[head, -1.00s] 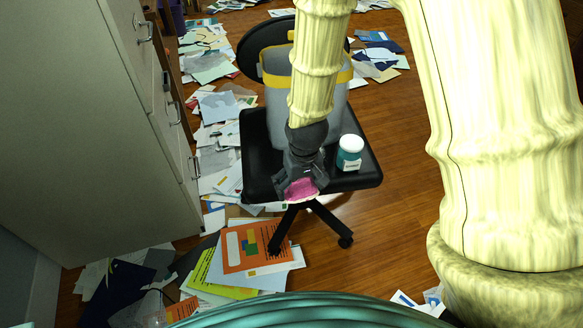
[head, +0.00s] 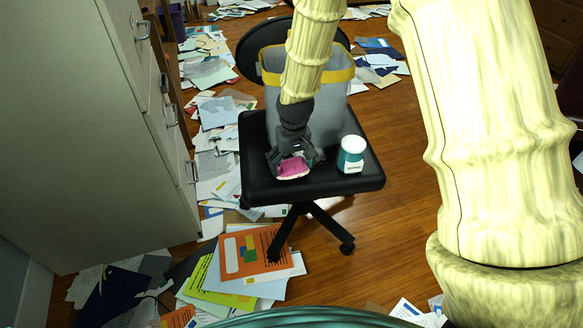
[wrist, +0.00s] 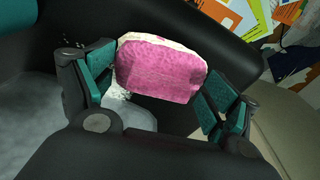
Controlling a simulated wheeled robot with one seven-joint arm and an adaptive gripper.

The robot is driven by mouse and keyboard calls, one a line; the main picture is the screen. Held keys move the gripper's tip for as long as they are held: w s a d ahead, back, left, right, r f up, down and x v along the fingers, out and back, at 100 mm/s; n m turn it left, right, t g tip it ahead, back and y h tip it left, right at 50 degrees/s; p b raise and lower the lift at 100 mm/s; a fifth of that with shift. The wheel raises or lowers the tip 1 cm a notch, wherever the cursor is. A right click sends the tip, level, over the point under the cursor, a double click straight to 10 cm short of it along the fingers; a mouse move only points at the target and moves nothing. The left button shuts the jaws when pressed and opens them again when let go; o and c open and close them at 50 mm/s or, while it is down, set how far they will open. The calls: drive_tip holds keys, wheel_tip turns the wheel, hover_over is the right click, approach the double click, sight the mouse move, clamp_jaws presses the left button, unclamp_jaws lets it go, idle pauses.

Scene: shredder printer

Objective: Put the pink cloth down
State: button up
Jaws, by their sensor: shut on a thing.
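The pink cloth (head: 293,169) is a small folded pad with a pale edge, held in my gripper (head: 293,159). It is over the front left part of the black chair seat (head: 330,185). In the wrist view the cloth (wrist: 160,72) sits between the two teal-padded fingers, with the black seat behind it. I cannot tell whether the cloth touches the seat. My gripper is shut on the cloth.
A teal jar with a white lid (head: 351,154) stands on the seat to the right. A grey bin with a yellow rim (head: 336,90) stands behind on the seat. A cabinet (head: 95,130) is at left. Papers (head: 245,265) cover the floor.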

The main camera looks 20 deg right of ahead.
sight(293, 170)
drive_tip(key=shift+f, duration=0.6)
drive_tip(key=o, duration=1.1)
drive_tip(key=shift+c, duration=0.2)
wheel_tip(293, 170, up, 12)
drive_tip(key=s+p, duration=0.1)
drive_tip(key=p, duration=0.3)
drive_tip(key=shift+s, duration=0.25)
